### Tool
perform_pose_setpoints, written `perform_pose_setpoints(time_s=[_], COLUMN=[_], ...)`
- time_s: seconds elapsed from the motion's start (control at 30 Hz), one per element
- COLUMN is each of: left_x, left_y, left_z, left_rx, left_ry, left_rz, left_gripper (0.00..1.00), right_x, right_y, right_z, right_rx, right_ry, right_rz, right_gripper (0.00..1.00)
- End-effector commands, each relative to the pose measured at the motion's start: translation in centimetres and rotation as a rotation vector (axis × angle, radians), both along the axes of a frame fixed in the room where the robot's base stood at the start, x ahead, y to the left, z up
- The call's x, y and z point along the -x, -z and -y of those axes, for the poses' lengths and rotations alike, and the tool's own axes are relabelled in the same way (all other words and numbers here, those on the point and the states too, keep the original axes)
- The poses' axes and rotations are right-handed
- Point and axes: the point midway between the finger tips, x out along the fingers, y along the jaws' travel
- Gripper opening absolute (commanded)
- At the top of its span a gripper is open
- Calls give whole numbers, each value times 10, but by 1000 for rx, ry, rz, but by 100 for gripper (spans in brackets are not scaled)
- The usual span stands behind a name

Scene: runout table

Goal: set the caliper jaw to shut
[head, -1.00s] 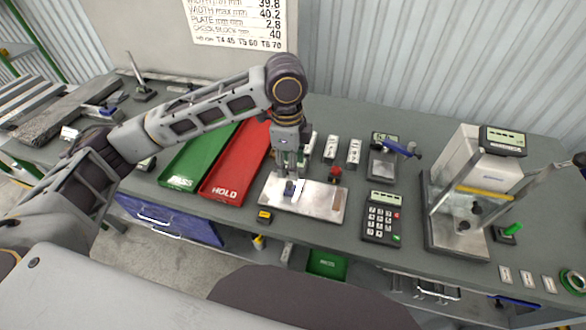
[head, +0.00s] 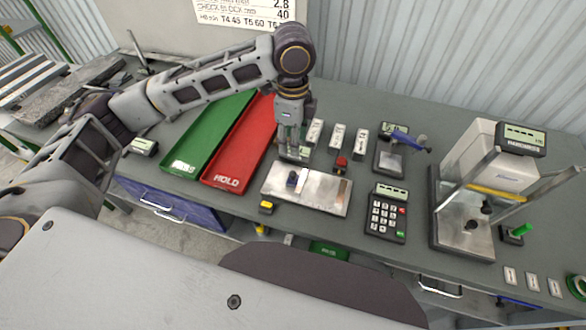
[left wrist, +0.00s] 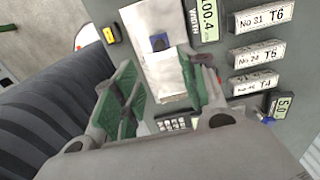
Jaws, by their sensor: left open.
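The caliper looks to be the flat silver plate (head: 320,192) with a small dark blue knob (head: 292,180) near its left end. In the left wrist view the plate (left wrist: 165,75) and the blue knob (left wrist: 158,43) show beyond my fingers. A display (left wrist: 207,18) reading about 00.4, its first digits cut off, stands beside the plate. My left gripper (head: 294,153) is over the plate's back left edge, just behind the knob, pointing down. Its green-padded fingers (left wrist: 160,88) are apart with nothing held. The gripper hides part of the plate's back edge. My right gripper is out of view.
A red HOLD tray (head: 235,165) and green PASS tray (head: 190,150) lie left of the plate. Labelled blocks (head: 337,137) stand behind it, with a red-topped piece (head: 341,161) near its back right. A keypad (head: 386,213) and tall gauge (head: 465,215) stand right. A yellow button (head: 266,207) sits in front.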

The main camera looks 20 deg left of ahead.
Motion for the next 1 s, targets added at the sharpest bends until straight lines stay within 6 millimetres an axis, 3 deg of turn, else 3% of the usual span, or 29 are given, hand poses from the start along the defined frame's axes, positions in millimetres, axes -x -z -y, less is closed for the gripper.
perform_pose_setpoints(time_s=[1.0], left_x=[0], left_y=[120], left_z=[0], left_rx=[0], left_ry=[-1], left_rz=[-1], left_gripper=[42], right_x=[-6], right_y=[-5], right_z=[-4], right_rx=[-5], right_ry=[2], right_rz=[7], right_gripper=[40])
